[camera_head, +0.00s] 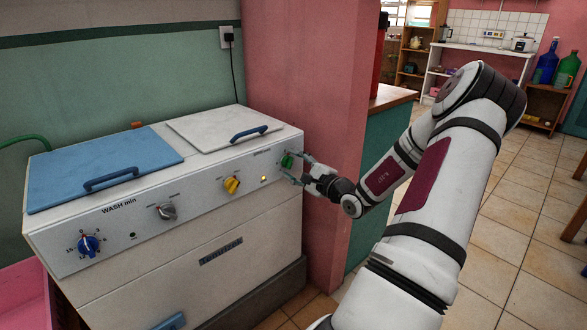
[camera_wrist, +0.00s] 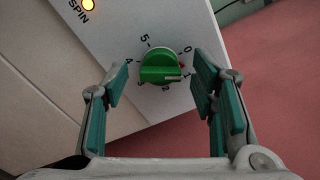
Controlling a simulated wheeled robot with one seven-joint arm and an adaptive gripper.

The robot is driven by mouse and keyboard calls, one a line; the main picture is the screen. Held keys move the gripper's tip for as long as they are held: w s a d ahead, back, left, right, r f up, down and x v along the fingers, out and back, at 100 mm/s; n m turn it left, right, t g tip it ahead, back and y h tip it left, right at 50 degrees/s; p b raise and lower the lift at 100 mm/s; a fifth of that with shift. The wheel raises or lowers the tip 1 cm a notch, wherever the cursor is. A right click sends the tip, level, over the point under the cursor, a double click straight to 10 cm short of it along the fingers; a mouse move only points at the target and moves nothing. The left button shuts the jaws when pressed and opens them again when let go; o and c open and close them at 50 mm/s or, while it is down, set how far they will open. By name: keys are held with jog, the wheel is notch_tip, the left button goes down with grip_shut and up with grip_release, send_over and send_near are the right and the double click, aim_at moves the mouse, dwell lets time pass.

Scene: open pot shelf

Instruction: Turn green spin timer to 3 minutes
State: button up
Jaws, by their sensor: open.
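The green spin timer knob (camera_head: 287,160) is at the right end of the white washer's front panel. In the wrist view the green knob (camera_wrist: 160,68) sits on the panel amid a dial numbered from 0 to 5. My gripper (camera_head: 296,170) is at the knob. In the wrist view my gripper (camera_wrist: 160,78) is open, with one teal-padded finger on each side of the knob and a visible gap on both sides. The 3 mark is hard to read.
The panel also holds a yellow knob (camera_head: 232,184), a grey knob (camera_head: 166,211), a blue wash timer (camera_head: 89,244) and a lit yellow lamp (camera_head: 264,178). Blue (camera_head: 120,160) and white (camera_head: 205,128) lids lie on top. A pink wall (camera_head: 300,70) stands close behind on the right.

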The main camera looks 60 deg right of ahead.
jog(key=shift+w, duration=0.15)
jog(key=shift+c, duration=0.6)
jog(key=c, duration=1)
jog(key=shift+r+m+p, duration=0.1)
jog(key=shift+m+p, duration=0.2)
jog(key=shift+p, duration=0.1)
